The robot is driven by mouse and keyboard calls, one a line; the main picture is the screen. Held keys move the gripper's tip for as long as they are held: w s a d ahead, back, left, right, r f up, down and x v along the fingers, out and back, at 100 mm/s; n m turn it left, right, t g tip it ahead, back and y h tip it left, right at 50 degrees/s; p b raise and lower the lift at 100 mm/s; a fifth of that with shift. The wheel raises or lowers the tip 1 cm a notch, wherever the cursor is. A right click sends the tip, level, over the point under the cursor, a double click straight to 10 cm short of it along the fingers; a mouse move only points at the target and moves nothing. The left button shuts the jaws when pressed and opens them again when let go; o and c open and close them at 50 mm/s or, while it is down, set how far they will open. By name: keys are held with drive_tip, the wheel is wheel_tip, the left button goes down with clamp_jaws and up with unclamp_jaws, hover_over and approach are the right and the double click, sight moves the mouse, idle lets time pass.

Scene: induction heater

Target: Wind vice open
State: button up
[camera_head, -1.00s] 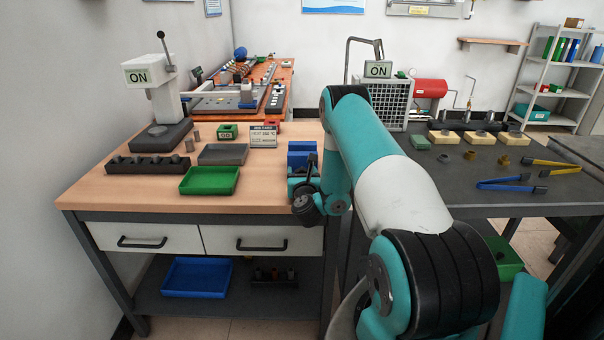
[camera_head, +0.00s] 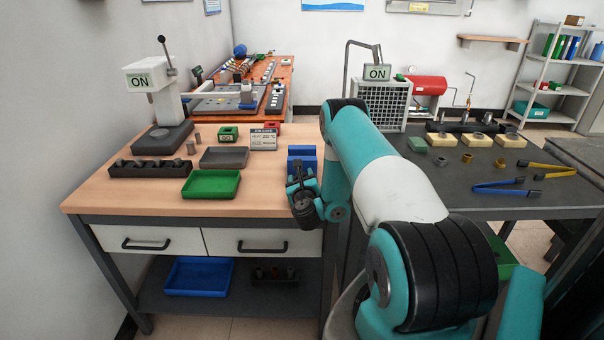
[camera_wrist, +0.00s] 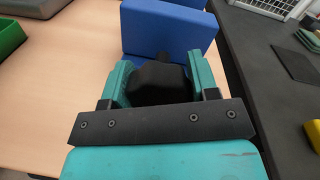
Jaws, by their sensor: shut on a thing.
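The blue vice (camera_head: 302,156) stands at the right front of the wooden bench. In the wrist view its blue body (camera_wrist: 168,30) fills the top middle. My gripper (camera_head: 300,186) is at the vice's front side, near the bench edge. In the wrist view my gripper (camera_wrist: 163,82) has its teal fingers on both sides of a black vice handle (camera_wrist: 160,80) and is shut on it. The far side of the vice and its jaw gap are hidden from me.
A green tray (camera_head: 211,184), a grey tray (camera_head: 224,158) and a dark block rack (camera_head: 150,168) lie left of the vice. A press (camera_head: 160,105) marked ON stands at the back left. A dark table (camera_head: 480,185) with tongs (camera_head: 507,186) adjoins on the right.

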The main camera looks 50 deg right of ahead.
drive_tip(key=shift+n, duration=1.5)
drive_tip(key=o, duration=0.9)
drive_tip(key=shift+s, duration=0.15)
